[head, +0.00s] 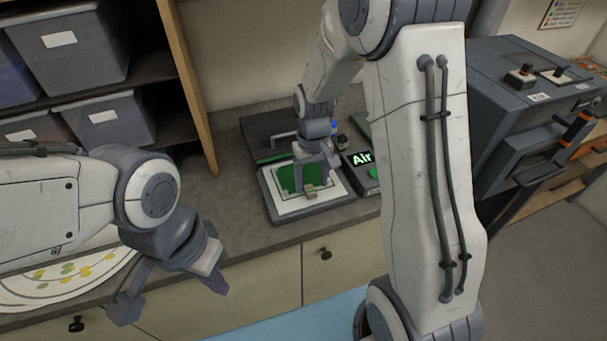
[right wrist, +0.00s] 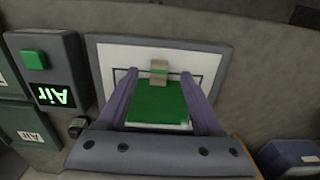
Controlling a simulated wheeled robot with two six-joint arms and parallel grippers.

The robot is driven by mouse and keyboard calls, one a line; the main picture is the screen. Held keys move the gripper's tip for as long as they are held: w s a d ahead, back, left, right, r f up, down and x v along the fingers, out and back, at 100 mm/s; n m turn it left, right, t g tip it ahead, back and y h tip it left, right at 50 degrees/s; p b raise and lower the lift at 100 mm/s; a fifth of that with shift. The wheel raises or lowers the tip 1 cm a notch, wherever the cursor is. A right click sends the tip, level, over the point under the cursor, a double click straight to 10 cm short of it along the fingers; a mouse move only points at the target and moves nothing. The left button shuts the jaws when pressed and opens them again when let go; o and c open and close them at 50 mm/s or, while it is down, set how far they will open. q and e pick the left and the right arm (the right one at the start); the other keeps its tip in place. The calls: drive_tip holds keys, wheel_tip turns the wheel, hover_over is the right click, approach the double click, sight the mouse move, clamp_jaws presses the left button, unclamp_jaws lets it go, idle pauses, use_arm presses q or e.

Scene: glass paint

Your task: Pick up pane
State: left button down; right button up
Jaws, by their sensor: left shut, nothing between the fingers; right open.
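The pane (head: 288,179) looks like a flat green sheet, lying on a white surface in a grey-framed tray (head: 285,215) on the counter. It also shows in the right wrist view (right wrist: 158,103), with a small tan block (right wrist: 158,73) at its far edge. My right gripper (head: 314,182) is open above the tray. In the right wrist view its two fingers (right wrist: 163,77) stand on either side of the pane; I cannot tell whether they touch it. My left gripper (head: 170,294) is shut and empty at the lower left, away from the tray.
A black panel with a green "Air" sign (head: 359,159) and green button stands right of the tray. A dark lidded unit (head: 262,132) is behind it. A grey kiln-like box (head: 500,100) stands at right. A round plate with coloured spots (head: 70,275) lies at left.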

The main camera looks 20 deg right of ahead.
sight(312, 192)
drive_tip(key=shift+f+p, duration=0.35)
drive_tip(key=shift+f, duration=1.3)
clamp_jaws()
drive_tip(key=shift+w, duration=0.1)
drive_tip(key=shift+r, duration=0.15)
